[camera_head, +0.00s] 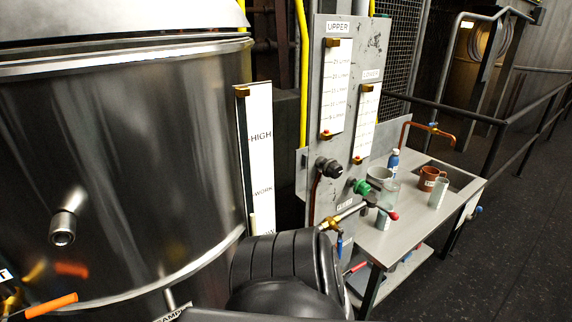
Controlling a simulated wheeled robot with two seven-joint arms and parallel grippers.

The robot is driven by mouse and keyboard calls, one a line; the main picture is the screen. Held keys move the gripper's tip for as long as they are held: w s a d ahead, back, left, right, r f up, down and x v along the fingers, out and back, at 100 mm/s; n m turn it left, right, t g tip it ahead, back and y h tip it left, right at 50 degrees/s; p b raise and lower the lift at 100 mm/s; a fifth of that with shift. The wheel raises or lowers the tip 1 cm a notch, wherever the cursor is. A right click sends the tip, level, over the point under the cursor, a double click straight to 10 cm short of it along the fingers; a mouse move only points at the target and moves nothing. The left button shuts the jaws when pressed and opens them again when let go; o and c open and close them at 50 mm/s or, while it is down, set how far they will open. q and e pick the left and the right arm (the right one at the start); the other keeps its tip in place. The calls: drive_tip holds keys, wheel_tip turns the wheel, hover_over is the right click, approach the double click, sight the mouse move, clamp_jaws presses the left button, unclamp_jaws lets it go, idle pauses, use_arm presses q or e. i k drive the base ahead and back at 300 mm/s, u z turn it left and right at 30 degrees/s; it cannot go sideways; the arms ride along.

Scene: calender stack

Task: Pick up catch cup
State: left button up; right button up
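Several vessels stand on a grey metal side table (408,235). A brown cup with a small pale label (428,178) stands near the table's sink opening. A clear glass vessel (438,193) stands just in front of it. A white pot (379,180) and another clear glass jar (391,193) stand at the table's left. I cannot read which vessel is the catch cup. A dark arm link of mine shows at the bottom centre; neither gripper is in view.
A large steel tank (120,160) fills the left. A blue bottle (393,161) and copper tap (432,129) are behind. Dark floor (510,250) is clear at right.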

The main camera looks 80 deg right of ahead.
sight(383, 220)
drive_tip(key=k, duration=1.55)
drive_tip(key=z, duration=0.55)
